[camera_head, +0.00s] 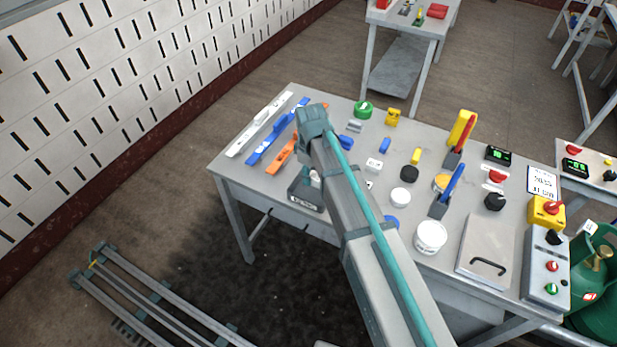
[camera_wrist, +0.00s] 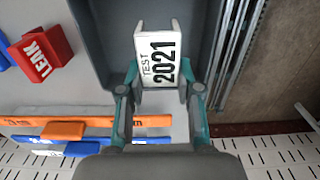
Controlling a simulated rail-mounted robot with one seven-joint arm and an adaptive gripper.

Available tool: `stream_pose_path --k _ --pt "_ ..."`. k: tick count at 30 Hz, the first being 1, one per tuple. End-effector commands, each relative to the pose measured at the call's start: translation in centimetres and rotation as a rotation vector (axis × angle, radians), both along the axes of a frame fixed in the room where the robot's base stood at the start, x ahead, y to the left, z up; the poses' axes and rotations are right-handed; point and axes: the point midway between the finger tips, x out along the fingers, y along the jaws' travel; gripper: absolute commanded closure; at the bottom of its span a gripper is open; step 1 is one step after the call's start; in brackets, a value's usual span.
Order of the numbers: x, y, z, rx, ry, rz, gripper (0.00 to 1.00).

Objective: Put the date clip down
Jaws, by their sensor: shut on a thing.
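The date clip (camera_wrist: 160,58) is white with "TEST 2021" in black and shows in the wrist view between the fingertips. My gripper (camera_wrist: 159,82) is shut on it, with one teal finger at each side. Behind the clip is a dark grey tray-like holder (camera_wrist: 100,45). I cannot tell whether the clip touches it. In the head view, a dark holder (camera_head: 305,193) with a white label stands at the table's near left edge.
A red block marked "LEAK" (camera_wrist: 38,55) lies left of the holder in the wrist view. Orange and blue bars lie below it. The table's edge is close on the right. In the head view, several small parts, a white tub (camera_head: 430,237) and a control box (camera_head: 546,266) are to the right.

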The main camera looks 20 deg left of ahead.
Motion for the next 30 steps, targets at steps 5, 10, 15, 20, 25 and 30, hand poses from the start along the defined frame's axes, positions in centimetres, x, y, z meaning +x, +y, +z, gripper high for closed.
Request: stream_pose_path --k 5,10,15,20,25,30 --pt "0.8 0.5 -1.0 0.000 0.000 0.000 0.91" --pt "1.4 1.0 -1.8 0.000 0.000 0.000 0.91" --pt "1.3 1.0 -3.5 -0.001 0.001 -0.001 0.91" --pt "1.4 1.0 -4.9 0.000 0.000 -0.001 0.91" --pt "1.4 1.0 -5.1 0.001 -0.001 -0.001 0.91" --pt "1.4 1.0 -5.3 0.001 -0.001 -0.001 0.91"
